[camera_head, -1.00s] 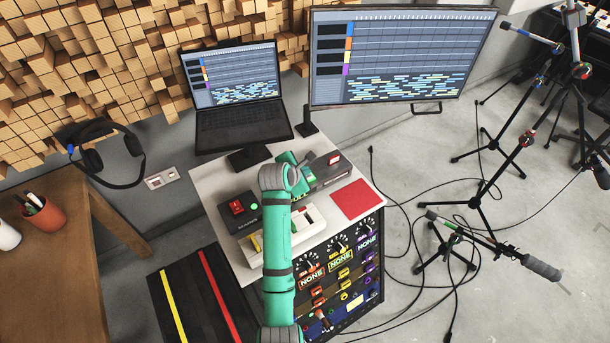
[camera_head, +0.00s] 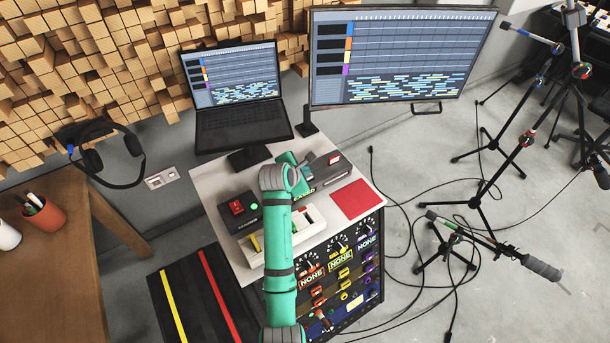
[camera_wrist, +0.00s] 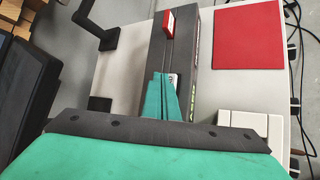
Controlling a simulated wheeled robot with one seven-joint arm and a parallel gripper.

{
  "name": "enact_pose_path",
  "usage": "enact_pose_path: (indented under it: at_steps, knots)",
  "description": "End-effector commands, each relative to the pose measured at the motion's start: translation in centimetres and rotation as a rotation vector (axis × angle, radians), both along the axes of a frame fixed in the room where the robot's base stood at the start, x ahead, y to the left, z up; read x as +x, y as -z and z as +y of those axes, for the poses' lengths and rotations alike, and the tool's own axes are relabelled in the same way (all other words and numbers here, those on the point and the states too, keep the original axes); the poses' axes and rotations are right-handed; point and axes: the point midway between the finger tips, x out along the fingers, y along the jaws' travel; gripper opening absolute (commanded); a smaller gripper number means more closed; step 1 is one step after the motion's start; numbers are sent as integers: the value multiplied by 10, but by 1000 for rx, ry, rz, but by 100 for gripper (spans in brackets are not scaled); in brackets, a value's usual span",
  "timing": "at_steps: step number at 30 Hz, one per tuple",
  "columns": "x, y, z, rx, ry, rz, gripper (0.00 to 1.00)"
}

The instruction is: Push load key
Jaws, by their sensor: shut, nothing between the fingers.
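My gripper (camera_wrist: 162,77) is shut and empty, its teal fingers pointing down at the long dark box (camera_wrist: 155,62). In the head view my gripper (camera_head: 303,178) is over the left part of the same box (camera_head: 335,176). A small white key or label (camera_wrist: 175,80) shows right beside the fingertips, partly hidden by them. I cannot tell whether the fingers touch it. A red key with a white edge (camera_wrist: 168,24) stands at the box's other end; it also shows in the head view (camera_head: 334,159). I cannot read which key is the load key.
A black unit with a red switch (camera_head: 237,207) and a pale unit with a yellow key (camera_head: 256,243) share the white tabletop (camera_head: 213,182). A red pad (camera_head: 357,199) lies at right. A laptop (camera_head: 240,123) and monitor (camera_head: 405,55) stand behind.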

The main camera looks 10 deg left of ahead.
Motion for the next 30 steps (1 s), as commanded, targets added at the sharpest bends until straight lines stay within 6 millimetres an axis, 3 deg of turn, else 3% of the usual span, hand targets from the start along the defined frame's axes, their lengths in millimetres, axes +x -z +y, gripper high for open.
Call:
enact_pose_path:
  at_steps: [11,30]
  knots:
    - [0,-5,0,0,1,-2,0]
    - [0,-58,0,0,1,-2,0]
